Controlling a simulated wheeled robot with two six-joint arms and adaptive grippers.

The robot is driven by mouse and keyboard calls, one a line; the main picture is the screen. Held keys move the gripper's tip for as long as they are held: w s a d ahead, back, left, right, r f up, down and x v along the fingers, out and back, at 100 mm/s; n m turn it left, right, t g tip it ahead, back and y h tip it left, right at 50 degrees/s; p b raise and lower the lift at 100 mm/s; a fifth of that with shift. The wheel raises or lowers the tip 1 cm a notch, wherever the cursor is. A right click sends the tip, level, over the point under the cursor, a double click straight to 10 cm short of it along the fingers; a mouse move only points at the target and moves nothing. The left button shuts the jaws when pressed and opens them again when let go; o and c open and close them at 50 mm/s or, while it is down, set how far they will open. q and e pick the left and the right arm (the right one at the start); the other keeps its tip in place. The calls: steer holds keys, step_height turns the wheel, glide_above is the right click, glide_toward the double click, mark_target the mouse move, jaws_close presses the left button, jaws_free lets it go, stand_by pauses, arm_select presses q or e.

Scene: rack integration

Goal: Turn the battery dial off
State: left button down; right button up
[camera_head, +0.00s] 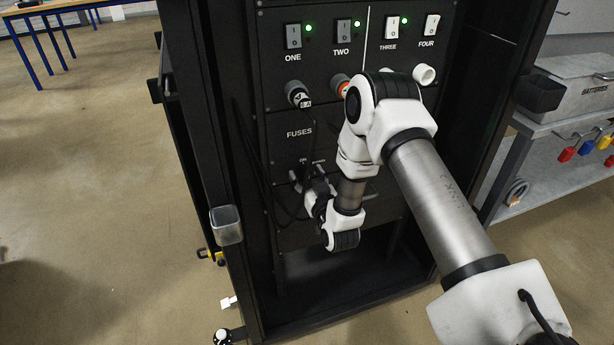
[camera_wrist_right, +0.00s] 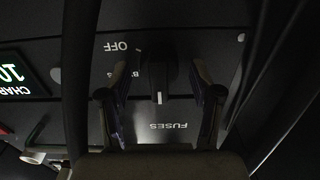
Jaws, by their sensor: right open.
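The battery dial (camera_wrist_right: 160,78) is a black knob with a white line on its lower part, seen upside down in the right wrist view. The white line points down in that picture, toward the FUSES label (camera_wrist_right: 168,126); the OFF label (camera_wrist_right: 117,47) is to the upper left. My right gripper (camera_wrist_right: 161,98) is open, with one finger on each side of the dial. I cannot tell whether either finger touches it. In the head view the right gripper (camera_head: 313,190) is low against the rack panel, and my arm and hand hide the dial. The left gripper is not in view.
The black rack (camera_head: 272,165) carries several rocker switches (camera_head: 341,32) with green lamps. A connector (camera_head: 298,93) and thin cables hang near the gripper.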

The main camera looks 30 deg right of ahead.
steer(key=c, duration=1.1)
